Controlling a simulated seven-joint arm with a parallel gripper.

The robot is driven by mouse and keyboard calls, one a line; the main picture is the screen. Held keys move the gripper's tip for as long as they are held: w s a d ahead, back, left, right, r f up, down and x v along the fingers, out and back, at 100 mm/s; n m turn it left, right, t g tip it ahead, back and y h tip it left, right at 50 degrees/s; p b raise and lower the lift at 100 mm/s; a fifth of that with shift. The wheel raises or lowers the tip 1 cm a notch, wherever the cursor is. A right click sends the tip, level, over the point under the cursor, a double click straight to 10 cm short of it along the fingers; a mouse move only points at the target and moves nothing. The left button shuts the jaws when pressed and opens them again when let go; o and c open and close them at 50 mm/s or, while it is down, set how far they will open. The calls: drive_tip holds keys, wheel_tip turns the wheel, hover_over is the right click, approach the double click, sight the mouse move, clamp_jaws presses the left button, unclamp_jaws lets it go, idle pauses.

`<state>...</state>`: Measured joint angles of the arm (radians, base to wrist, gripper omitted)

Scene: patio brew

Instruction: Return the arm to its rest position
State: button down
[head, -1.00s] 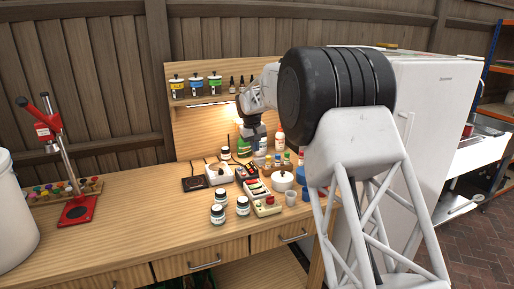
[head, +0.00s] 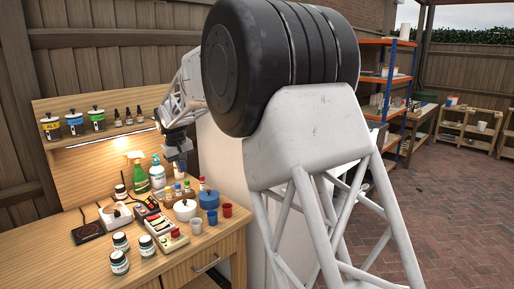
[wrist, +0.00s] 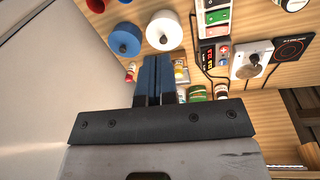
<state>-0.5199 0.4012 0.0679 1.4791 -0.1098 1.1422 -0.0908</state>
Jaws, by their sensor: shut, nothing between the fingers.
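My gripper (head: 177,163) is above the back right part of the wooden workbench (head: 40,258), beside the spray bottles and small dropper bottles. In the wrist view its two blue-grey fingers (wrist: 153,82) are together, with nothing between them. My arm's large black joint and white lattice link fill the middle of the head view and hide much of the fridge behind.
On the bench are a green spray bottle (head: 139,178), a white pump bottle (head: 157,174), a white lidded pot (head: 185,209), a blue pot (head: 208,199), a red cup (head: 227,210) and several jars. A white fridge side (wrist: 60,90) is close to the gripper.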

drive_tip(key=s+d+r+m, duration=0.2)
drive_tip(key=s+d+r, duration=0.2)
drive_tip(key=s+d, duration=0.85)
drive_tip(key=s+d+r+m, duration=0.3)
drive_tip(key=s+d, duration=0.5)
drive_tip(key=d, duration=0.9)
drive_tip(key=s+d+f+m, duration=0.1)
drive_tip(key=s+d, duration=0.4)
drive_tip(key=s, duration=0.5)
drive_tip(key=s+d+f+m+t, duration=0.1)
drive_tip(key=s+d+f, duration=0.3)
drive_tip(key=s, duration=0.7)
drive_tip(key=s+d+f, duration=0.3)
drive_tip(key=s+d, duration=0.4)
drive_tip(key=s, duration=0.4)
drive_tip(key=shift+f+m+y, duration=0.25)
drive_tip(key=shift+m+y, duration=0.05)
drive_tip(key=shift+m, duration=0.1)
